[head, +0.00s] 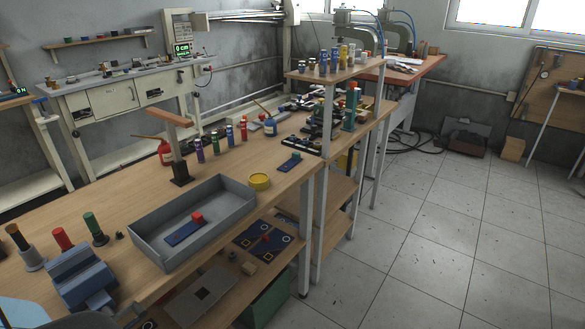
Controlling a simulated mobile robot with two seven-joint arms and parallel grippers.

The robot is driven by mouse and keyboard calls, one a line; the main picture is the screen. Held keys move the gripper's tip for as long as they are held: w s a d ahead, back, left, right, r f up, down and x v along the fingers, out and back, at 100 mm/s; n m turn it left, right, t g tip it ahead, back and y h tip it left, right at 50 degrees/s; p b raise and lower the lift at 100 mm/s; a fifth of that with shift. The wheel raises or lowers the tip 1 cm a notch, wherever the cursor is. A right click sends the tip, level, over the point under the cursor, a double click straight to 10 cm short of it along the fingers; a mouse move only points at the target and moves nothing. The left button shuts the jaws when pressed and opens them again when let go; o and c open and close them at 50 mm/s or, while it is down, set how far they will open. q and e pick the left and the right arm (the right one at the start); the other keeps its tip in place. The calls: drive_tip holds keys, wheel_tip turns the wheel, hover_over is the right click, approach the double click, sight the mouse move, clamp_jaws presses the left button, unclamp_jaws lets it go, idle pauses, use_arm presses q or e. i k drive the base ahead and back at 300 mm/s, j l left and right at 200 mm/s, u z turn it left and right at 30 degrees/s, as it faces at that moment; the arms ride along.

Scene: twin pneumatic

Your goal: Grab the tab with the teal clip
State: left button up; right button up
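A small dark blue tab (289,164) lies flat on the wooden bench near its front edge, right of the yellow round container. A small teal clip (297,155) sits at its far end. A second blue tab (184,233) lies inside the grey tray, with a red clip (197,217) at its far end. Neither of my grippers can be made out in the head view, and nothing is seen touching either tab.
The open grey tray (244,211) stands on the bench (115,247), with the yellow round container (259,181) beside it. A blue vise-like block (82,279) is at the near left. Several bottles stand behind. A post (322,150) rises at the bench's front edge.

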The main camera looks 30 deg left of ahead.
sight(295, 158)
drive_tip(key=i+l+u, duration=0.1)
drive_tip(key=i+u, duration=0.25)
drive_tip(key=i+l+u, duration=0.35)
drive_tip(key=i, duration=0.25)
drive_tip(key=i+l+u, duration=0.35)
drive_tip(key=i+j, duration=0.05)
